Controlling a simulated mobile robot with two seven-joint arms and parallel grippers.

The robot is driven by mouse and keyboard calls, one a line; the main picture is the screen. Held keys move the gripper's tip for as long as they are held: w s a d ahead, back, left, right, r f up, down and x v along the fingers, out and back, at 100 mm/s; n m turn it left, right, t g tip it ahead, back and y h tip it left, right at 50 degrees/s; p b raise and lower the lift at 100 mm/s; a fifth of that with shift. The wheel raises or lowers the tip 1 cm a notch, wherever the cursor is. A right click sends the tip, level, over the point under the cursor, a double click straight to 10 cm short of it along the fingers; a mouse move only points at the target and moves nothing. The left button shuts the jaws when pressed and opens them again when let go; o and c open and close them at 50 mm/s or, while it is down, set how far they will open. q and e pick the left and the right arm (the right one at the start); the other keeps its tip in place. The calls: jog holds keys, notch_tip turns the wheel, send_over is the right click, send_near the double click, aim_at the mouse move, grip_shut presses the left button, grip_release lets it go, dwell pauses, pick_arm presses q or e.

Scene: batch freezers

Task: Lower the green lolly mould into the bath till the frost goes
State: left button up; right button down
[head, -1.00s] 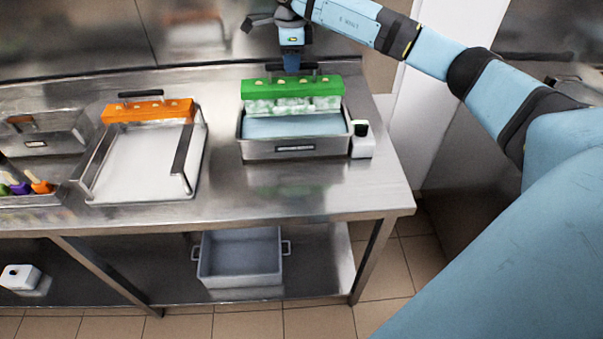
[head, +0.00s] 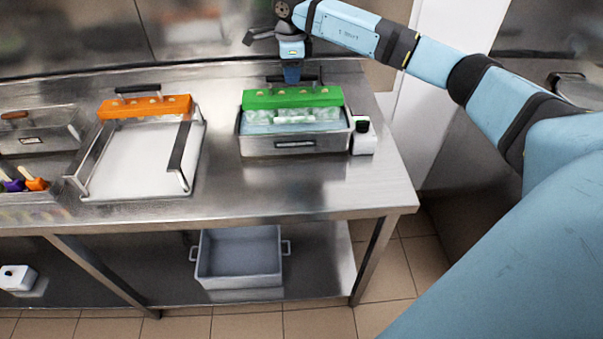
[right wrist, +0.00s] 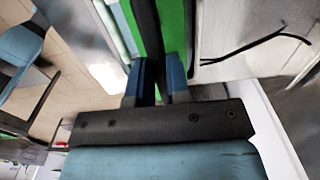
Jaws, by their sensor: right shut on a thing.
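The green lolly mould (head: 292,97) is in the head view, partly lowered into the steel bath (head: 294,147) on the right part of the bench. Its green top stands above the bath's rim, and its pale, frosty-looking lower part is partly in the bluish bath water (head: 262,128). In the right wrist view, the blue fingers (right wrist: 158,84) grip the handle with the green top beyond. My left gripper is not in view.
An orange mould (head: 146,107) sits at the back of a white-based tray frame (head: 134,165) left of the bath. A small white device (head: 363,140) stands close against the bath's right side. A grey tub (head: 240,262) is on the lower shelf. The bench front is clear.

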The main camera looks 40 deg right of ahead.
aim_at(292, 94)
jog(key=shift+f+b, duration=1.2)
jog(key=shift+f, duration=1.2)
dwell(5.6)
